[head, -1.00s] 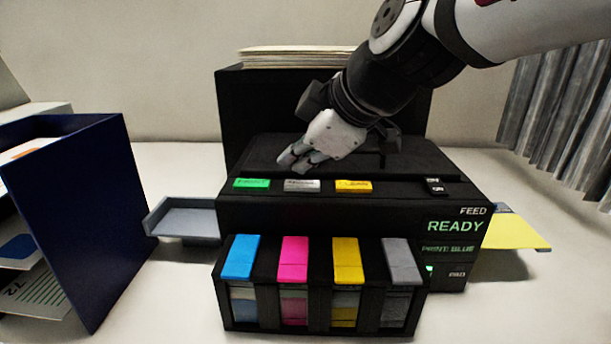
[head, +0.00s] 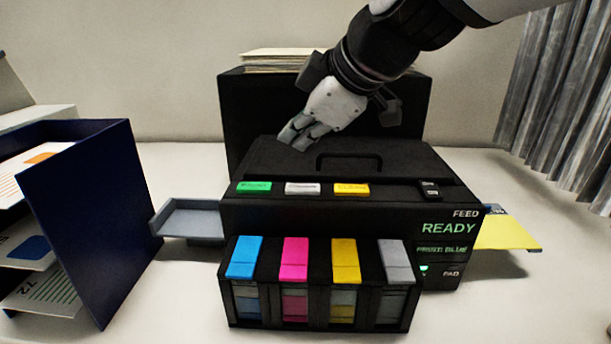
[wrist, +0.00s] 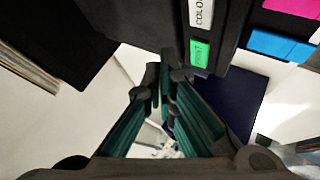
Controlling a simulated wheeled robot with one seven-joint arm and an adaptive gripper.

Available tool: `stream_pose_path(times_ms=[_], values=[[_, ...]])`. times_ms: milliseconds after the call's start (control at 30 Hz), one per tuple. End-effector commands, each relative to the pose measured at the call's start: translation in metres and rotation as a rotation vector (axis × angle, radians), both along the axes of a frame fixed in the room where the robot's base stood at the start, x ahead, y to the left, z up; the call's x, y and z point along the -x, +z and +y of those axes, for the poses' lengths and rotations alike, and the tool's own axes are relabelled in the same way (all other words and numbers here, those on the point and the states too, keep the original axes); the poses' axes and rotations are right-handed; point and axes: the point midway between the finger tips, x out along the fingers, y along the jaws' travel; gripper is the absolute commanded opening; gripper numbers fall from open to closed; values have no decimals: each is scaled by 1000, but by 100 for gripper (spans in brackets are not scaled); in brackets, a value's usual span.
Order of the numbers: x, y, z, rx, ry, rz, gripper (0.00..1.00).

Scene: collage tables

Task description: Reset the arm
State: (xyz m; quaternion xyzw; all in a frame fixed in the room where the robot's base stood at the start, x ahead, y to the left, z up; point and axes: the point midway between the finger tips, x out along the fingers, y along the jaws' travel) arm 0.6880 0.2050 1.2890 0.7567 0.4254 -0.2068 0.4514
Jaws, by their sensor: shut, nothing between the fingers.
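My gripper (head: 295,135) is shut and empty in the head view. It hangs above the rear left of the black printer's lid, pointing down and to the left. The black printer (head: 340,212) stands in the middle with a lit READY display. Green, grey and yellow buttons line its top front edge. In the wrist view my gripper (wrist: 165,75) has its fingertips together, and the green button (wrist: 199,52) shows beyond them to the right. Nothing is held between the fingers.
An ink rack (head: 318,290) with cyan, magenta, yellow and grey cartridges stands in front of the printer. A dark blue sorter (head: 95,220) is at left. A grey tray (head: 190,220) and a yellow sheet (head: 508,233) flank the printer. A black box (head: 250,105) stands behind.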

Motion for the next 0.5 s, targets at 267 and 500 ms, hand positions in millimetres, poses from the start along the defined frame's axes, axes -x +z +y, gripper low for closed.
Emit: stream_pose_path(times_ms=[267,500], values=[[9,-4,-12,-12,-46,32,0],[73,-40,-91,-102,-426,259,0]])
